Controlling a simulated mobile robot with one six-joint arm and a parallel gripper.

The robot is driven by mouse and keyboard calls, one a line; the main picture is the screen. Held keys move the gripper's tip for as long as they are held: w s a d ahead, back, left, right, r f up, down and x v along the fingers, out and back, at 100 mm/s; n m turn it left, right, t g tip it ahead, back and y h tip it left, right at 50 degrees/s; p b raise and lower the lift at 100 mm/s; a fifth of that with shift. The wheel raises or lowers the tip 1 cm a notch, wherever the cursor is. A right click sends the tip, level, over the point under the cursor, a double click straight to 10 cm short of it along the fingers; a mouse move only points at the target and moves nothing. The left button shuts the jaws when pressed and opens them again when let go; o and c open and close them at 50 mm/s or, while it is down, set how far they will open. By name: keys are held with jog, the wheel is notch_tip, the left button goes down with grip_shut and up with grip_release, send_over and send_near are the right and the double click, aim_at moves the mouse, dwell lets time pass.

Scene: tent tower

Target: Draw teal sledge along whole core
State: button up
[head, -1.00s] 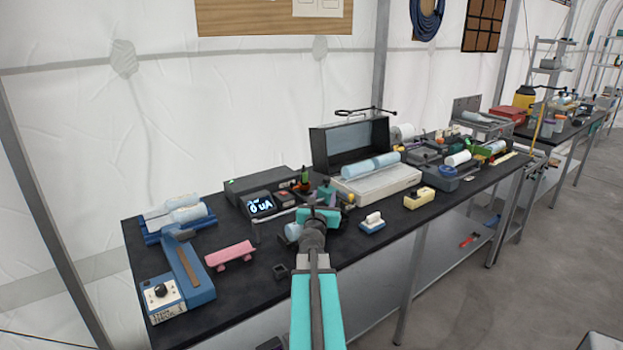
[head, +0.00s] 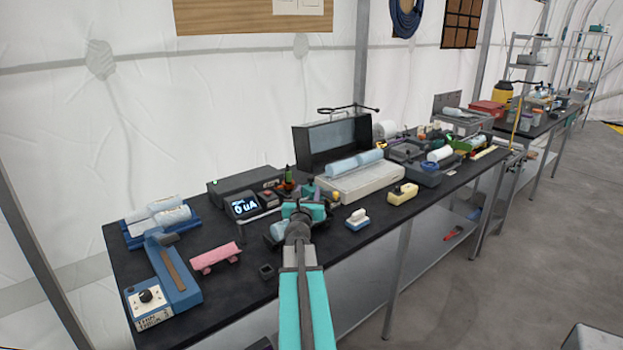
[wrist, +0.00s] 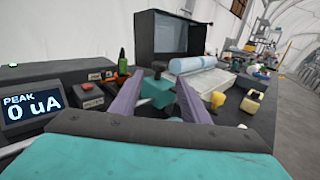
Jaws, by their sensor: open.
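The teal sledge (wrist: 157,92), a small block with a dark knob on top, stands on the black bench in the wrist view. In the head view it is partly hidden behind my gripper (head: 303,209). My gripper is open and empty, and its two purple fingers (wrist: 158,100) show left and right of the sledge in the wrist view. The sledge appears to be a little beyond the fingertips, with no contact visible. The pale blue core (head: 355,163) lies lengthwise on a white tray (head: 362,185), behind and right of the sledge. It also shows in the wrist view (wrist: 192,65).
A meter reading 0 uA (head: 243,207) stands left of my gripper. A dark open case (head: 331,146) is behind the core. A blue-and-white block (head: 357,219) and a yellow block (head: 402,194) lie in front of the tray. A pink block (head: 215,257) lies left.

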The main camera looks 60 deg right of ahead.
aim_at(311, 180)
jog(key=shift+p+x, duration=0.65)
jog(key=shift+x, duration=4.8)
jog(key=shift+c, duration=0.3)
